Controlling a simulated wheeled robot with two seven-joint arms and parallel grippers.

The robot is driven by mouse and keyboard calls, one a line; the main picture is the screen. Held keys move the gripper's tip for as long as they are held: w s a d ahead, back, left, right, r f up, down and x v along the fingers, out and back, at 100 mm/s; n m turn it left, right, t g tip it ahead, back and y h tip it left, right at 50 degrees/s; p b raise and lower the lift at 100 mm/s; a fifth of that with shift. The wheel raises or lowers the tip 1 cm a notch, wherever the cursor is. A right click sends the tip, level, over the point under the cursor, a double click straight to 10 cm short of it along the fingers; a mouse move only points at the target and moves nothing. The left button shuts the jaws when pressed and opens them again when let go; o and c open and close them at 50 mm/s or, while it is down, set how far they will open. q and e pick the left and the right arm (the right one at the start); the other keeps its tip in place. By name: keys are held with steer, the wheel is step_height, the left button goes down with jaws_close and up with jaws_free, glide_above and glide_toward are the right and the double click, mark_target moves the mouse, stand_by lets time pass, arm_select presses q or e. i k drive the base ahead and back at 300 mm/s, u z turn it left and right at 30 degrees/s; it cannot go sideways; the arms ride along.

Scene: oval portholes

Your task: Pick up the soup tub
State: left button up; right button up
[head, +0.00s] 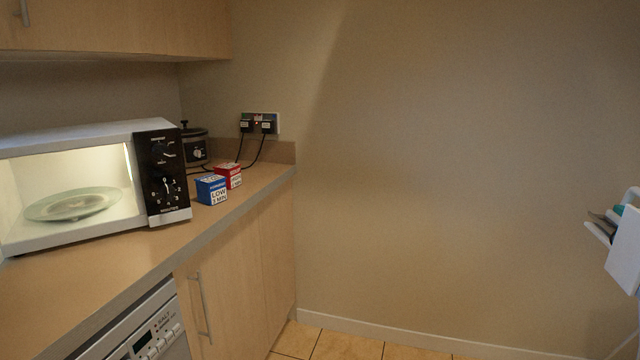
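Two small box-shaped tubs stand side by side on the counter beside the microwave. The blue and white tub (211,190) is nearer and shows the print "LOW 2 MIN". The red and white tub (229,175) stands just behind it to the right, partly hidden, with print too small to read. I cannot tell which one is the soup tub. A white part with grey finger-like pieces at the right edge looks like my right gripper (602,227); it is cut off, far from the tubs, and its opening is unclear. My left gripper is out of view.
An open, lit microwave (165,180) with a glass plate (73,204) inside stands on the counter (115,255). A slow cooker (194,148) and a wall socket with plugs and cords (261,123) are behind the tubs. Cupboards hang above. The floor at right is clear.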

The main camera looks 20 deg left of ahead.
mark_target(232, 171)
steer(key=i, duration=3)
steer(key=u, duration=3.6)
